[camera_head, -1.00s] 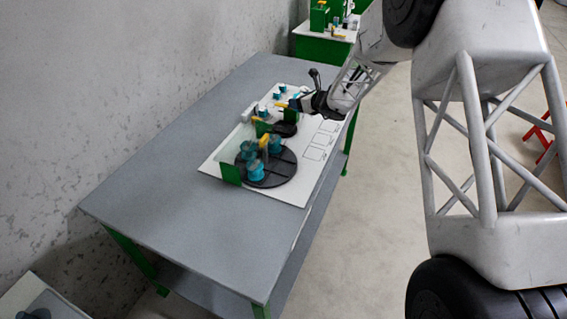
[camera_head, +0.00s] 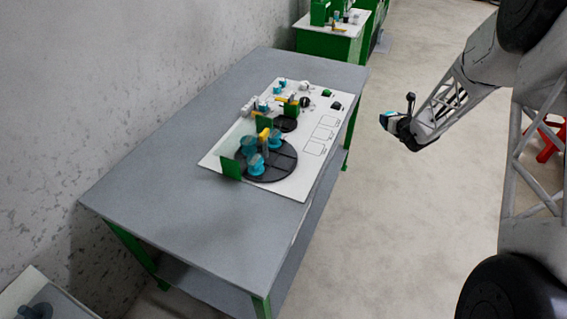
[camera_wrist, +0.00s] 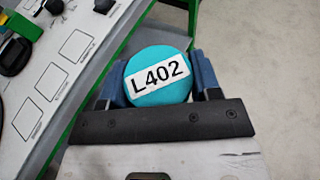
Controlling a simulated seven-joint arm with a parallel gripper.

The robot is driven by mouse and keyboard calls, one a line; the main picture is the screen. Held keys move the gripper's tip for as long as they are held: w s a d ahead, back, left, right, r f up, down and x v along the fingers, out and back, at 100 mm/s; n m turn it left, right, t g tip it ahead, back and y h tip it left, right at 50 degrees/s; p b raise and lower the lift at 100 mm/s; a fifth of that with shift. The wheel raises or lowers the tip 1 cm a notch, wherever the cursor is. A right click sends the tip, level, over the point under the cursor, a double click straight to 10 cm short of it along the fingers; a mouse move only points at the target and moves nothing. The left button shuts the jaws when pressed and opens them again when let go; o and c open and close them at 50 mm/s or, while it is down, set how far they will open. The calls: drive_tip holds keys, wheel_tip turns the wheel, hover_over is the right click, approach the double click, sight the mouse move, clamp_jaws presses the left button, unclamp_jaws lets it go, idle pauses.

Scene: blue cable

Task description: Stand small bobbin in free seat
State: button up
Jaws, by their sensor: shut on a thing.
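My gripper (camera_wrist: 160,88) is shut on a small teal bobbin (camera_wrist: 152,66) with a white label reading L402. Its round labelled end faces the wrist camera, between two blue fingers. In the head view my gripper (camera_head: 388,119) hangs over the floor, right of the table, away from the board. On the white board (camera_head: 303,187), a large dark round plate (camera_head: 284,172) carries several bigger teal bobbins (camera_head: 256,165). A smaller dark plate (camera_head: 287,125) lies behind it. Which seat is free is too small to tell.
The grey table (camera_head: 170,185) has clear room in front of the board. Green blocks (camera_head: 231,168), a yellow part (camera_head: 264,134) and small teal pieces (camera_head: 283,85) stand on the board. A second green bench (camera_head: 325,45) stands behind.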

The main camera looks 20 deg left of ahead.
drive_tip(key=s+d+f+m+h, duration=0.1)
drive_tip(key=s+d+f+h, duration=0.1)
drive_tip(key=s+d, duration=0.45)
drive_tip(key=s+a+r+n+g+y, duration=0.1)
drive_tip(key=s+a+n+g+y, duration=0.1)
drive_tip(key=s+a, duration=0.7)
drive_tip(key=s+a+r+n+g+y, duration=0.1)
drive_tip(key=s+a+n+g+y, duration=0.1)
drive_tip(key=s+a, duration=0.7)
drive_tip(key=s+a+r+n+g+y, duration=0.1)
drive_tip(key=s+a, duration=0.8)
drive_tip(key=s, duration=0.9)
drive_tip(key=n+g+y, duration=0.1)
drive_tip(key=n+g, duration=0.1)
drive_tip(key=n, duration=0.1)
drive_tip(key=shift+s+r+y, duration=0.2)
drive_tip(key=shift+s+y, duration=0.05)
drive_tip(key=shift+y, duration=0.15)
drive_tip(key=shift+w, duration=0.1)
drive_tip(key=w+a, duration=0.3)
drive_tip(key=w, duration=0.1)
drive_tip(key=w+a+f, duration=0.1)
drive_tip(key=w+a, duration=0.2)
drive_tip(key=w, duration=0.1)
drive_tip(key=w+a, duration=0.3)
drive_tip(key=w, duration=0.1)
drive_tip(key=shift+w+a+f, duration=0.25)
drive_tip(key=shift+a, duration=0.15)
drive_tip(key=shift+f, duration=0.15)
